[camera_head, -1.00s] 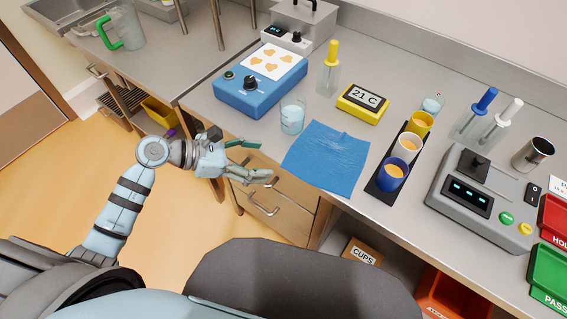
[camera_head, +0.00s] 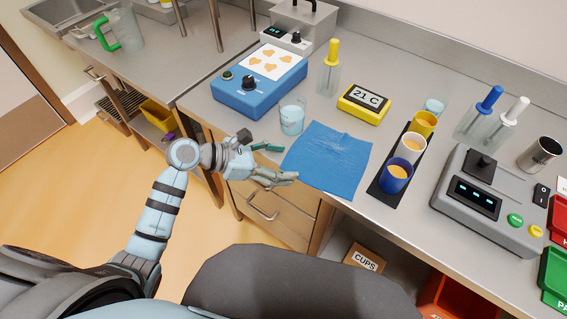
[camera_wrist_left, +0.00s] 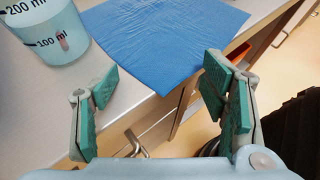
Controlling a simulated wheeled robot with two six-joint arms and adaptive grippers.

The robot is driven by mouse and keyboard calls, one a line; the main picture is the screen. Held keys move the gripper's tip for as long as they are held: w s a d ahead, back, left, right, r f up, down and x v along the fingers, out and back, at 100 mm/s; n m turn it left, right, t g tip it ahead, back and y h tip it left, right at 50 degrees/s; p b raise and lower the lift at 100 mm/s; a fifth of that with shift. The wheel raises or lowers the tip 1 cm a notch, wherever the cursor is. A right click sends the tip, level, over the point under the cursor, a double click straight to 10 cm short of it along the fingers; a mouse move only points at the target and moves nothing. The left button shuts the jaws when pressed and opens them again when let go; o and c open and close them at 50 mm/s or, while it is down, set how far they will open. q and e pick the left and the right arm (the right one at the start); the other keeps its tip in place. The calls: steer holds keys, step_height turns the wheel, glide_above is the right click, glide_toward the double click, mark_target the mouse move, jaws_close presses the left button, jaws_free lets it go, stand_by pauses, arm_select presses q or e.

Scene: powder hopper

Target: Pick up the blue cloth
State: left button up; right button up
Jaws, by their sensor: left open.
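The blue cloth (camera_head: 327,160) lies flat and slightly wrinkled on the steel counter, with its near corner at the front edge. It also shows at the top of the left wrist view (camera_wrist_left: 165,40). My left gripper (camera_head: 279,163) is open and empty just left of the cloth, at the counter's front edge. In the left wrist view its green-padded fingers (camera_wrist_left: 160,100) are spread wide, with the cloth beyond them and not between the pads. My right gripper is not in view.
A beaker (camera_head: 291,117) stands close behind the cloth's left corner and shows near the left finger in the wrist view (camera_wrist_left: 50,35). A black strip with yellow, white and blue cups (camera_head: 397,176) lies right of the cloth. A blue device (camera_head: 259,85) and a yellow 21 C display (camera_head: 363,102) stand behind.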

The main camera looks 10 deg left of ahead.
arm_select(q)
steer(key=shift+s+a+f, duration=0.1)
steer(key=c, duration=1)
steer(key=shift+s, duration=0.1)
steer(key=shift+c, duration=1)
step_height(320, 180, up, 13)
steer(key=p, duration=0.9)
steer(key=shift+f+p, duration=0.2)
steer(key=shift+p, duration=0.1)
jaws_close()
steer(key=shift+f, duration=0.15)
step_height(320, 180, up, 18)
steer(key=p, duration=0.4)
steer(key=shift+w, duration=0.2)
